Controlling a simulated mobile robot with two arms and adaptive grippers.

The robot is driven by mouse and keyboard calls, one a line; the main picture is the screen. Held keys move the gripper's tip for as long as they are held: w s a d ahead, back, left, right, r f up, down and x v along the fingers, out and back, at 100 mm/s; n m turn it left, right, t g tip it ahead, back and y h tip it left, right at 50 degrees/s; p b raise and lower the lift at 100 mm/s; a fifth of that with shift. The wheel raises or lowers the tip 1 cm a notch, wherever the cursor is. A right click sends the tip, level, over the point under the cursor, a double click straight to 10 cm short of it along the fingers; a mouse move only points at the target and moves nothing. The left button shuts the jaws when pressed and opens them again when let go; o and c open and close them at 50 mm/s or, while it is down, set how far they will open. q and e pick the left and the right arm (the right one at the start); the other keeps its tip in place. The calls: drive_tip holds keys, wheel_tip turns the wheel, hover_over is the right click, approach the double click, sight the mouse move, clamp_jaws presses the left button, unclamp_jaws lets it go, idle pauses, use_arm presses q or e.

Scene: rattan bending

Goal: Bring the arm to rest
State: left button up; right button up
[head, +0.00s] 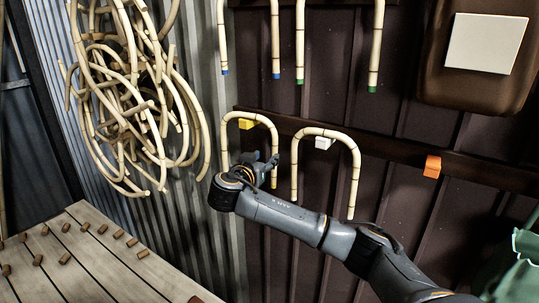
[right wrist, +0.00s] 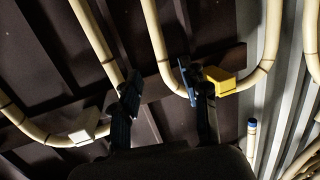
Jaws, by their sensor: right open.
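My right gripper (head: 264,164) is in front of the dark wall, near the legs of two hanging rattan canes. In the right wrist view its two dark fingers (right wrist: 158,92) are spread apart with nothing held between them. One bent cane (head: 262,118) hangs in an upside-down U over a yellow block (head: 246,124). Another bent cane (head: 345,139) hangs over a white block (head: 323,143). The yellow block also shows beside one finger in the right wrist view (right wrist: 219,80), the white one farther left (right wrist: 84,128). My left gripper is not in view.
An orange block (head: 432,166) on the wall rail is bare. More canes with blue and green ends (head: 374,60) hang above. A tangled cane bundle (head: 125,100) hangs at left over a plank table (head: 85,265) with several small pegs. A green object (head: 515,268) is at lower right.

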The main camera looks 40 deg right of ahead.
drive_tip(key=v, duration=0.6)
drive_tip(key=shift+s+a, duration=0.15)
drive_tip(key=shift+a, duration=0.05)
drive_tip(key=s+a, duration=0.3)
drive_tip(key=a, duration=0.5)
drive_tip(key=shift+s, duration=0.2)
idle(0.4)
